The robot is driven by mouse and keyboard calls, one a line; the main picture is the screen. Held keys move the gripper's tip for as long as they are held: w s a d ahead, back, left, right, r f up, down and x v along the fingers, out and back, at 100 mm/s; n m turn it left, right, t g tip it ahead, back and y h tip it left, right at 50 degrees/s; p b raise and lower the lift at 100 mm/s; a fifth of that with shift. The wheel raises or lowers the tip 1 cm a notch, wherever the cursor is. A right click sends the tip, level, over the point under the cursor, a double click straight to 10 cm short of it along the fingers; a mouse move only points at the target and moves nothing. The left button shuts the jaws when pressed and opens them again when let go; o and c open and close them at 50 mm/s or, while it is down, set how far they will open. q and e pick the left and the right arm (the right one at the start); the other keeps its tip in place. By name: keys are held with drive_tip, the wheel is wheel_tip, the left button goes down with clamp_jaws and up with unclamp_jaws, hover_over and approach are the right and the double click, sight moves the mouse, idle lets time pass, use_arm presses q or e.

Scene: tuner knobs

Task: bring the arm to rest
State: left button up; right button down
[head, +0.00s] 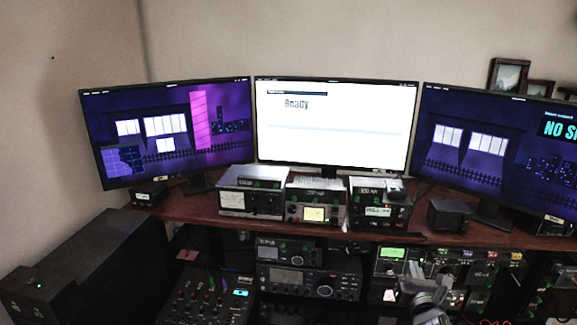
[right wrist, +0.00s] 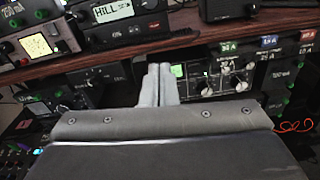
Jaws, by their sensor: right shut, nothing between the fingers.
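My right gripper (head: 414,270) is at the lower right of the head view, in front of the lower radio rack. In the right wrist view its two grey fingers (right wrist: 160,70) are pressed together with nothing between them. They point toward a panel of tuner knobs (right wrist: 222,74) with a small green display. The fingertips overlap the left part of that panel in the picture; I cannot tell whether they touch it. The same knob panel shows in the head view (head: 440,264), partly hidden by my gripper. My left gripper is not in view.
A wooden desk (head: 190,206) carries several small radios, including one with a lit display (head: 378,211), and three monitors (head: 337,125). Below are more radios (head: 310,281) and a mixer (head: 205,300). A shelf edge (right wrist: 125,48) runs just above my fingers. Red wire (right wrist: 292,126) lies at right.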

drive_tip(key=s+f+m+g, duration=0.4)
drive_tip(key=s+f+m, duration=0.2)
drive_tip(key=s+m, duration=0.3)
drive_tip(key=s+f+m+g, duration=0.3)
drive_tip(key=s+f+m, duration=0.3)
drive_tip(key=s+m, duration=0.35)
drive_tip(key=s+a+f+m+g+y, duration=0.1)
drive_tip(key=s+a+m+g, duration=0.2)
drive_tip(key=s+m, duration=0.55)
drive_tip(key=s+a+f+m+g+y, duration=0.25)
drive_tip(key=s+m, duration=0.25)
drive_tip(key=s, duration=0.6)
wheel_tip(320, 180, down, 27)
drive_tip(key=s+d+g+b, duration=0.1)
drive_tip(key=g+b, duration=0.1)
drive_tip(key=b, duration=0.2)
drive_tip(key=s+f+b, duration=0.1)
drive_tip(key=s+f, duration=0.6)
drive_tip(key=f, duration=0.2)
drive_tip(key=s+f+g+b, duration=0.1)
drive_tip(key=s+f, duration=0.7)
drive_tip(key=f, duration=0.2)
drive_tip(key=shift+a+f+b, duration=0.2)
drive_tip(key=shift+a+b, duration=0.15)
drive_tip(key=shift+a, duration=0.1)
